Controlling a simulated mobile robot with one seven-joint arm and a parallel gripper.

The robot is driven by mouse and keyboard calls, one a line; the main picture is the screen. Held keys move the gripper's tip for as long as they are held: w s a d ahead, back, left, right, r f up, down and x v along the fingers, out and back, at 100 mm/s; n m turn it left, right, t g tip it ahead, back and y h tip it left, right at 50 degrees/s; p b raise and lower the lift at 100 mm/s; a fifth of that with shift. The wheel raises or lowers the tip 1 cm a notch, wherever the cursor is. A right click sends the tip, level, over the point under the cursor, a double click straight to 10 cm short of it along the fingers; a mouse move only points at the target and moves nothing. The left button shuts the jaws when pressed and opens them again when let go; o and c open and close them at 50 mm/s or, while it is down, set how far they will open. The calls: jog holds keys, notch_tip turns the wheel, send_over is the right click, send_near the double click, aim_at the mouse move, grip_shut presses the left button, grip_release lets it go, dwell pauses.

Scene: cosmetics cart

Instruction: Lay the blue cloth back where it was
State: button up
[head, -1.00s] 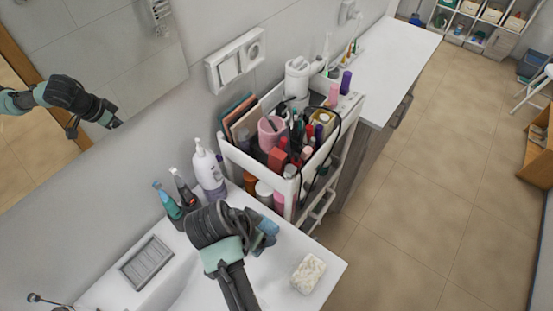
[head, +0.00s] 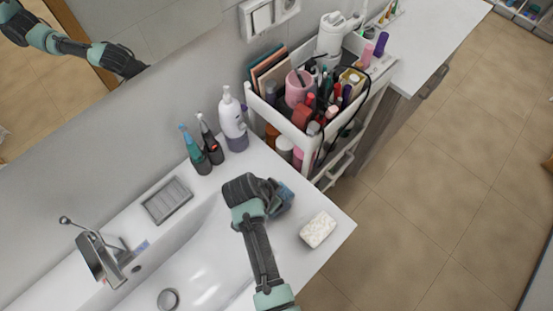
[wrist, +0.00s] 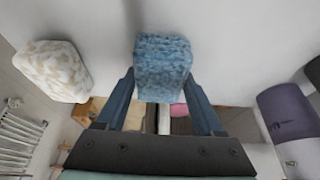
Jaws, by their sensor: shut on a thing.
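The blue cloth (head: 286,193) is a small, folded, mottled blue block. My gripper (head: 277,196) is shut on it, over the white counter between the sink and the cart. In the wrist view the blue cloth (wrist: 163,62) sits between the two fingertips (wrist: 162,88) and sticks out past them. The counter's white surface lies around it in that view. I cannot tell whether the cloth touches the counter.
A cream patterned block (head: 318,230) lies near the counter's front right edge. A white-and-purple bottle (head: 233,125) and two toothbrush-like items (head: 200,152) stand by the wall. The loaded cart (head: 300,135) is behind right. The sink (head: 205,262) is at left.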

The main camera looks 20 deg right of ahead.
jog(key=shift+f, duration=0.1)
jog(key=o, duration=1.2)
